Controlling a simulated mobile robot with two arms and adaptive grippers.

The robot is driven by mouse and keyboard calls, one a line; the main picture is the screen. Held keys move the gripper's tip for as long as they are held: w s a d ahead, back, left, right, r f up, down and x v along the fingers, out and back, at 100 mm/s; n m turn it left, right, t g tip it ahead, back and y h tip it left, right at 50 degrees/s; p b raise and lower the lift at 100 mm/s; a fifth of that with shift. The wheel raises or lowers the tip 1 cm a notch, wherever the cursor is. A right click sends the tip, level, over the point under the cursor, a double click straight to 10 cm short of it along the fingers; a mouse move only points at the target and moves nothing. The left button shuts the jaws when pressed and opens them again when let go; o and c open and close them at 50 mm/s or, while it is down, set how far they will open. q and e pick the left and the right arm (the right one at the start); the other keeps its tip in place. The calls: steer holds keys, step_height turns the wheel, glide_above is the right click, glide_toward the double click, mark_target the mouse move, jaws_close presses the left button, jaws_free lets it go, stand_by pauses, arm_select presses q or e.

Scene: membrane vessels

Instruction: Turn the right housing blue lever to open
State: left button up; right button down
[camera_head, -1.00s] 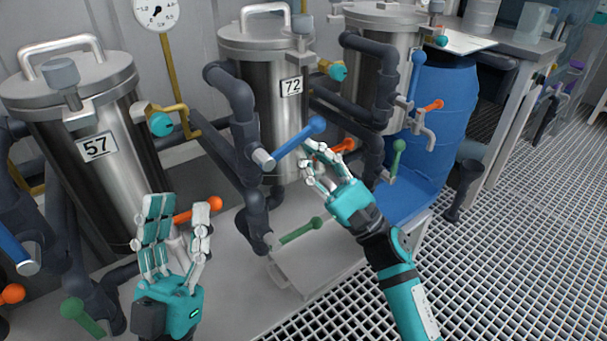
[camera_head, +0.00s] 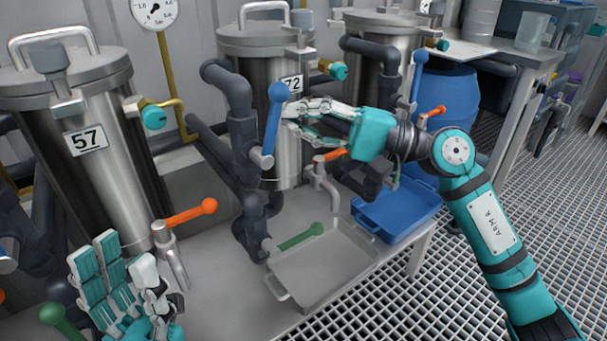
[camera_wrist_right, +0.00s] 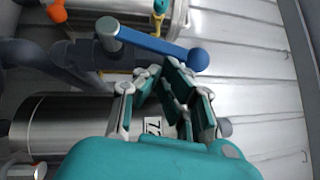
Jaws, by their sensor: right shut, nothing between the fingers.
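A blue lever (camera_head: 273,125) beside the steel housing labelled 72 (camera_head: 287,150) stands nearly upright, its ball end at the top. The right wrist view shows the same lever (camera_wrist_right: 155,44) just beyond the fingers. My right gripper (camera_head: 292,110) is shut with nothing in it, its fingertips close to the lever's right side; whether they touch is unclear. Another blue lever (camera_head: 418,78) stands upright by the housing (camera_head: 380,85) further right. My left gripper (camera_head: 118,262) is open and empty at lower left, in front of the housing labelled 57 (camera_head: 110,150).
Orange levers (camera_head: 190,212) and a green lever (camera_head: 302,237) sit low near the housings. A grey tray (camera_head: 335,290) and a blue tray (camera_head: 400,238) lie on the bench. Dark pipes (camera_head: 238,130) run beside the levers. Grated floor lies right.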

steer(key=shift+s+a+r+n+g+h, duration=0.45)
steer(key=shift+a+r+n+h, duration=0.2)
steer(key=shift+n+h, duration=0.4)
